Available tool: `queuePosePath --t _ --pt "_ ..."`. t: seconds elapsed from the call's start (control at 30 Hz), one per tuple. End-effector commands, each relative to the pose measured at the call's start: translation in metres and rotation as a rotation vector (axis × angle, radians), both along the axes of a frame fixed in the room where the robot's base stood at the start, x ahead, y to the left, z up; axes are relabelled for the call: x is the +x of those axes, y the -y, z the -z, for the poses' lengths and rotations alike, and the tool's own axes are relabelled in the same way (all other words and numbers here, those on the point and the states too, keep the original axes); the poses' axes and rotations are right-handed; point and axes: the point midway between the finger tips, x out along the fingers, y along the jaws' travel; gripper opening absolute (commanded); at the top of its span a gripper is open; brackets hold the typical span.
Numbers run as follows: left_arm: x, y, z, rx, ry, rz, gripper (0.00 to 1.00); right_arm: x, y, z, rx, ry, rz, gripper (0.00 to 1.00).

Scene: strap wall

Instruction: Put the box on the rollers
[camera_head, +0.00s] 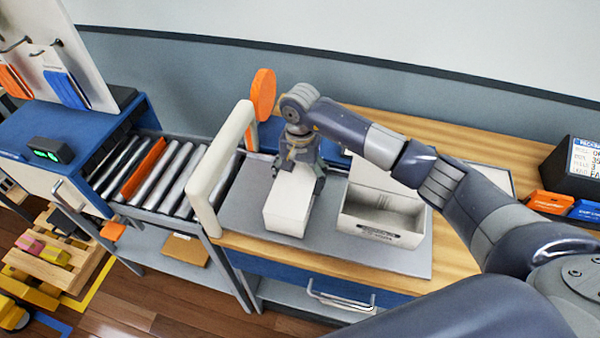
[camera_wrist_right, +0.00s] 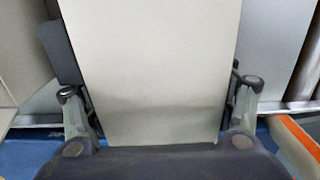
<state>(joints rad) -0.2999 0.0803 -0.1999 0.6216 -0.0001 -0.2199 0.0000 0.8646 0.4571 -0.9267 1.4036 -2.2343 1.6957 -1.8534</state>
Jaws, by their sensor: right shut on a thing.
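A closed off-white box (camera_head: 288,199) is on the grey mat of the bench, just right of the cream arch. My right gripper (camera_head: 299,172) reaches down over its far end and is shut on it. In the right wrist view the box (camera_wrist_right: 150,70) fills the space between the two fingers (camera_wrist_right: 158,110). Whether the box touches the mat is hard to tell. The rollers (camera_head: 165,175) are metal bars with one orange bar among them, left of the arch. My left gripper is not in view.
An open, empty-looking box (camera_head: 382,218) stands right of the held box, its lid raised behind. The cream arch (camera_head: 219,165) with an orange disc (camera_head: 263,94) stands between bench and rollers. A blue cabinet (camera_head: 70,128) is at the far left end of the rollers.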

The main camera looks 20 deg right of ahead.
Motion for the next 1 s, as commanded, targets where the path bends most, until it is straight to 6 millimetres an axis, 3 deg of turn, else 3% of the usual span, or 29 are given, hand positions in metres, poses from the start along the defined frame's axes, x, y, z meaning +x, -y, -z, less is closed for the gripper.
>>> queuePosePath --t 0.37,0.4,0.5,1.0 --pt "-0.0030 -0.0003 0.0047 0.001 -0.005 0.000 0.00 0.0003 0.0001 0.0053 0.000 0.001 0.000 0.51" --pt "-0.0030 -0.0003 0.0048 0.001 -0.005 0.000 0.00 0.0001 0.0002 0.0055 -0.001 0.001 0.000 0.79" --pt "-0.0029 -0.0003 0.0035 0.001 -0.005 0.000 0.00 0.0000 0.0001 0.0042 -0.001 0.001 0.000 0.96" --pt "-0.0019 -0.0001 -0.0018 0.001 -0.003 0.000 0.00 -0.0001 -0.0002 -0.0004 0.001 0.001 0.000 0.96"
